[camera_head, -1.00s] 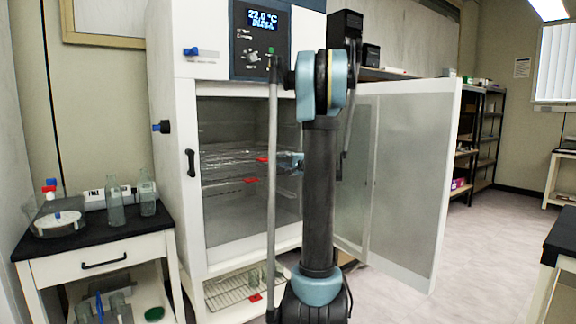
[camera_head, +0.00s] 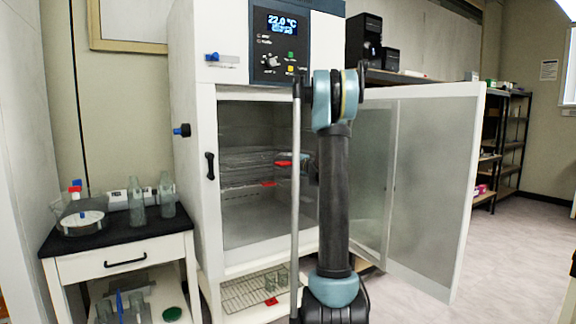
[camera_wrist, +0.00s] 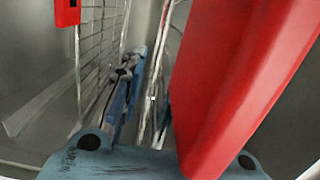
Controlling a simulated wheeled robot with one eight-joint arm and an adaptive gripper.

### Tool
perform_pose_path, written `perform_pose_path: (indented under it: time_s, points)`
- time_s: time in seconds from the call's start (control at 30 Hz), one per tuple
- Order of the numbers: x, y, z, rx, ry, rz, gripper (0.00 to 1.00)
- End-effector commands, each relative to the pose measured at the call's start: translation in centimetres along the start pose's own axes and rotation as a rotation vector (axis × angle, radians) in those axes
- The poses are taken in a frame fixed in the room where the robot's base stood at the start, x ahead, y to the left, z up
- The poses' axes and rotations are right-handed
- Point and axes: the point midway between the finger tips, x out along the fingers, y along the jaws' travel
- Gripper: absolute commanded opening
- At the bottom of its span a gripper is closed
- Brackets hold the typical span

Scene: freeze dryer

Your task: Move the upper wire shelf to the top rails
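The upper wire shelf (camera_head: 235,158) is inside the open freeze dryer chamber, above the lower wire shelf (camera_head: 235,187). A red tag (camera_head: 283,163) is at the upper shelf's front and another red tag (camera_head: 268,184) at the lower one's. My gripper (camera_head: 311,168) is at the chamber opening, just right of the upper tag and mostly hidden by my arm. In the wrist view, a large red tag (camera_wrist: 235,80) fills the right side, very close. A blue-grey finger (camera_wrist: 124,95) reaches toward the wires (camera_wrist: 152,95). The other finger is largely hidden, and I cannot see whether they grip anything.
The frosted freeze dryer door (camera_head: 430,180) stands wide open to the right. A wire rack (camera_head: 245,295) with small glass vessels is below the chamber. A side table (camera_head: 120,260) with glassware stands at left. Open floor (camera_head: 515,240) lies at right.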

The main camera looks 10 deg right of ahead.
Motion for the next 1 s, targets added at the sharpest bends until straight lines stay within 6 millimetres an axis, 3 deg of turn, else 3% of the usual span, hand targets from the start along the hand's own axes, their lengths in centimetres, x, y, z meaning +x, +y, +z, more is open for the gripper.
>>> perform_pose_path:
  time_s: [0.23,0.37,1.0]
  points:
    - [0.02,0.0,0.02,0.0,0.0,0.0,0.28]
    - [0.01,0.0,0.02,0.0,0.0,0.0,0.0]
    - [-0.03,-0.95,0.04,0.0,0.0,0.0,0.0]
